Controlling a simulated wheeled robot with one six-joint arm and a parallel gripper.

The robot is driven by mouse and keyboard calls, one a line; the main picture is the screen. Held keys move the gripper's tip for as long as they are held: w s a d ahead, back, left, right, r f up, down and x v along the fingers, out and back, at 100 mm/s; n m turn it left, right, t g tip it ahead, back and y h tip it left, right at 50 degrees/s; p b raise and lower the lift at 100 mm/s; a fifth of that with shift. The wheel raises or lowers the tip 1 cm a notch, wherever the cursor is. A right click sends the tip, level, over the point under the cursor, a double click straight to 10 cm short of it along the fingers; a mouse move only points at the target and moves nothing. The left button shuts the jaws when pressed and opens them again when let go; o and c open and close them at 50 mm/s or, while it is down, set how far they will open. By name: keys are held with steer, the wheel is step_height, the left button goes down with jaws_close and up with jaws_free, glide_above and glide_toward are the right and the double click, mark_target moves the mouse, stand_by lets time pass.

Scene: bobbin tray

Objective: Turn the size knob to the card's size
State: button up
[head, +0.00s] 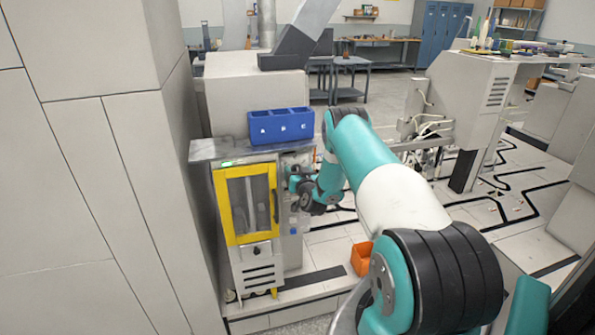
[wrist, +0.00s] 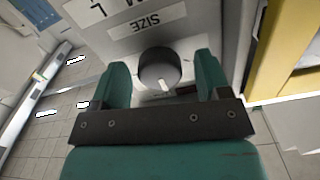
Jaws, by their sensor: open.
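The size knob (wrist: 160,68) is a dark round knob with a white pointer line, seen in the wrist view on a light machine panel. The pointer aims toward the bottom of the picture. In the head view my gripper (head: 299,184) is beside the machine's right side, and the knob is hidden. I cannot make out the card.
The machine has a yellow-framed door (head: 246,203) facing front. A blue bin with lettered compartments (head: 281,125) stands on its top ledge. An orange bin (head: 362,258) is on the floor to the right. A tall panelled wall (head: 110,180) closes off the left.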

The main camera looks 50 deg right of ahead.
steer(key=shift+c, duration=0.5)
steer(key=c, duration=0.8)
steer(key=shift+c, duration=0.2)
steer(key=shift+f+m+b, duration=0.1)
steer(key=shift+m+b, duration=0.2)
steer(key=shift+b, duration=0.2)
steer(key=shift+m+b, duration=2.95)
steer(key=shift+m, duration=2.55)
